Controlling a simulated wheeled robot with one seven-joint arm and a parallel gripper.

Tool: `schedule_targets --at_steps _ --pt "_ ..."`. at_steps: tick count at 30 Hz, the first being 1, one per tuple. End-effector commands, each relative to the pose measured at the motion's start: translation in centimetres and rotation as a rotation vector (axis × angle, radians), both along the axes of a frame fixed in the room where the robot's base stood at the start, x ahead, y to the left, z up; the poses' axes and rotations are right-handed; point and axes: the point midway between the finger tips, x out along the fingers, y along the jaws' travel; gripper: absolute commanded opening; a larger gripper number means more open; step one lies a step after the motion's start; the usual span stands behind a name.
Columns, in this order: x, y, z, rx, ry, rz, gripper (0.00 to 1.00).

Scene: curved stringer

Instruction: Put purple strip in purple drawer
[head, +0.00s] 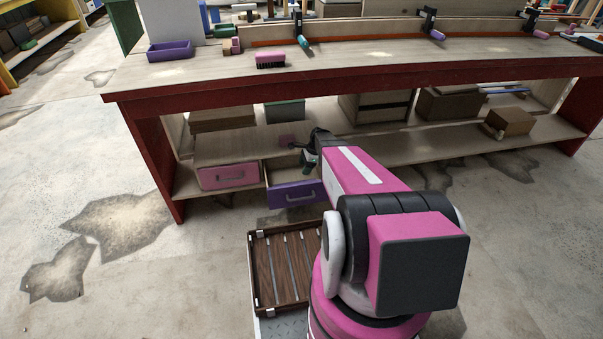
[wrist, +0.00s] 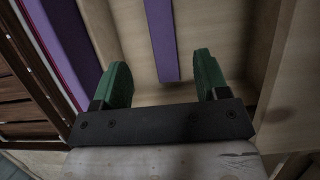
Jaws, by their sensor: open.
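The purple drawer (head: 296,194) is pulled out under the workbench. Its purple front (wrist: 70,38) runs along the left of the wrist view. The purple strip (wrist: 162,40) lies in the pale wooden interior, apparently inside the drawer. My gripper (head: 305,156) is over the drawer, with its green fingers apart. In the wrist view the strip shows between the fingers, with a gap on each side and no contact visible. I cannot make out the strip in the head view.
A pink drawer (head: 228,176) sits left of the purple one. The workbench (head: 350,75) overhangs my arm's reach into the lower shelf. A slatted wooden tray (head: 285,268) lies in front.

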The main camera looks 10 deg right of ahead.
Motion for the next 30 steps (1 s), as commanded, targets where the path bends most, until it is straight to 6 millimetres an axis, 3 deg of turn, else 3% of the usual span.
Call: schedule_targets --at_steps 4,8,21,25,30 --pt "-0.7 0.0 1.2 -0.009 -0.01 0.033 0.68" --pt "-3.2 0.8 3.7 -0.047 -0.062 0.185 0.68" --pt "-18.1 4.1 16.8 -0.269 -0.289 1.237 0.68" --pt "-20.5 4.3 18.7 -0.301 -0.307 1.441 0.68" --pt "-21.4 4.3 19.5 -0.315 -0.312 1.546 0.68"
